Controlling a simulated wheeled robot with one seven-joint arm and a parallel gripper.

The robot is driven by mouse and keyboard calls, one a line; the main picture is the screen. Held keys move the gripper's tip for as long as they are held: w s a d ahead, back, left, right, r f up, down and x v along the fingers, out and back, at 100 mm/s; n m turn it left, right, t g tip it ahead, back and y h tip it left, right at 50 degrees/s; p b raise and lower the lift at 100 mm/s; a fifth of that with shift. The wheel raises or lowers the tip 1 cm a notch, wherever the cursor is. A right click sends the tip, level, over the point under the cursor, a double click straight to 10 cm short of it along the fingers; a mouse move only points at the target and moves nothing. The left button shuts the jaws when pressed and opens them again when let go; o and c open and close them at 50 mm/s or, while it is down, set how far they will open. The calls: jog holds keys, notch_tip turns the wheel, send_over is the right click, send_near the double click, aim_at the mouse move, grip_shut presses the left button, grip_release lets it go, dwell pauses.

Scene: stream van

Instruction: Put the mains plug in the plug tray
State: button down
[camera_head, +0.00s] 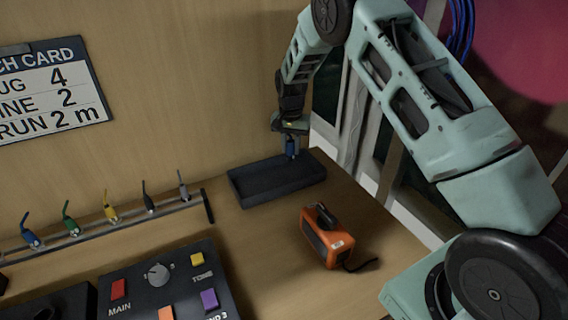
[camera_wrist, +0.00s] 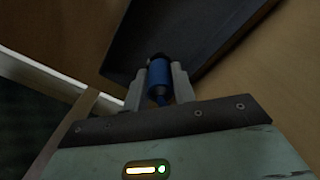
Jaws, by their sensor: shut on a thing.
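The mains plug looks like a short blue cylinder with a dark end (camera_head: 291,147). My gripper (camera_head: 290,152) is shut on it at the far right of the bench, over the back right part of the plug tray. The wrist view shows the blue plug (camera_wrist: 159,73) between the two grey fingers of my gripper (camera_wrist: 160,80). The plug tray (camera_head: 280,191) is a shallow black rectangular tray. Its dark floor and edge also show in the wrist view (camera_wrist: 200,28). I cannot tell whether the plug touches the tray floor.
An orange boxy device (camera_head: 337,248) with a black handle and short cable stands in front of the tray. A rail (camera_head: 130,225) with several coloured leads runs left. A black control panel (camera_head: 165,285) sits at the front left. A card (camera_head: 50,85) hangs on the wall.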

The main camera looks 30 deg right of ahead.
aim_at(291, 161)
jog(key=shift+f+p, duration=0.6)
jog(key=shift+f, duration=2.5)
jog(key=shift+f, duration=0.1)
jog(key=c, duration=1.1)
grip_release()
jog(key=shift+c, duration=0.2)
